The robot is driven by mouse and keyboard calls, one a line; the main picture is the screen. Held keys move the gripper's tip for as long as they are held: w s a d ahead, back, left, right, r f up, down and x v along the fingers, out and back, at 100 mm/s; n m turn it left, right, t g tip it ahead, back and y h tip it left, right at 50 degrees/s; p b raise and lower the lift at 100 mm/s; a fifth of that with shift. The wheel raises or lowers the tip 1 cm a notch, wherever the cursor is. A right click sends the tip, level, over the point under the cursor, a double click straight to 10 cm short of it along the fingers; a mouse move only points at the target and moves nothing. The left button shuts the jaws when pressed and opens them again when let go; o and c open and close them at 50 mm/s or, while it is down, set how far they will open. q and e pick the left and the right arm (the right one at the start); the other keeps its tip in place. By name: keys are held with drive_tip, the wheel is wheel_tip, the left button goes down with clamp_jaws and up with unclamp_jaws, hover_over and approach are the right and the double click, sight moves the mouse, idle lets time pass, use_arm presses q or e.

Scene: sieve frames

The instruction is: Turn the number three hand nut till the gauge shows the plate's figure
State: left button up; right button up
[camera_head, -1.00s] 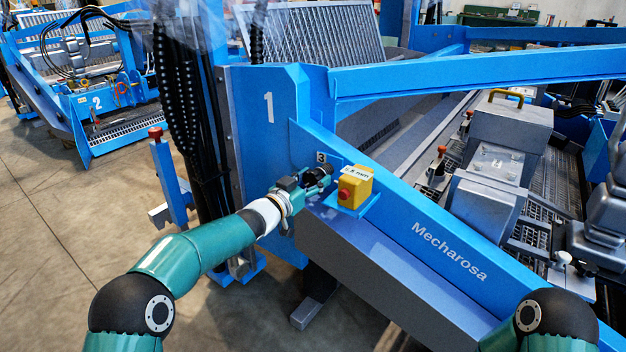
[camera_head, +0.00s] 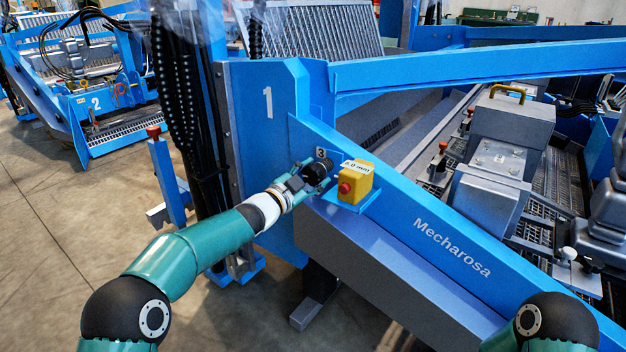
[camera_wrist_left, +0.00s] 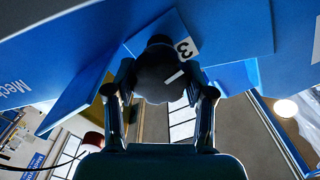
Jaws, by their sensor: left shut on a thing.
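The number three hand nut (camera_head: 316,171) is a dark round knob on the blue frame, just below the small 3 label (camera_head: 321,153). In the left wrist view the nut (camera_wrist_left: 160,72) shows a white mark on its face, beside the 3 label (camera_wrist_left: 187,48). My left gripper (camera_head: 312,180) is shut on the nut; its fingers (camera_wrist_left: 167,92) lie on either side of it. A white readout (camera_head: 357,167) on top of the yellow box ends in ".0 mm"; its first digit is hard to read. My right gripper is out of view.
The yellow box (camera_head: 357,184) with a red button sits on a small blue bracket right of the nut. A blue beam (camera_head: 430,235) marked Mecharosa slopes down to the right. A red-topped blue post (camera_head: 165,175) stands to the left.

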use_arm(q)
drive_tip(key=m, duration=0.2)
drive_tip(key=m+b, duration=0.2)
drive_tip(key=m, duration=0.1)
drive_tip(key=shift+s+d+f+m, duration=0.1)
drive_tip(key=shift+d+f+m, duration=0.05)
drive_tip(key=shift+f+m, duration=0.2)
drive_tip(key=m+b, duration=0.2)
drive_tip(key=m, duration=0.2)
drive_tip(key=shift+f+m+b, duration=0.15)
drive_tip(key=shift+m+b, duration=0.1)
drive_tip(key=shift+b, duration=0.05)
drive_tip(key=m, duration=0.1)
drive_tip(key=m+b, duration=0.1)
drive_tip(key=m, duration=0.1)
drive_tip(key=m+b, duration=0.1)
drive_tip(key=m, duration=0.1)
drive_tip(key=shift+d+f, duration=0.1)
drive_tip(key=shift+f, duration=0.15)
drive_tip(key=m+b, duration=0.1)
drive_tip(key=m, duration=0.3)
drive_tip(key=shift+b, duration=0.4)
drive_tip(key=shift+m, duration=0.3)
drive_tip(key=o, duration=1)
drive_tip(key=shift+o, duration=0.8)
drive_tip(key=shift+r, duration=0.25)
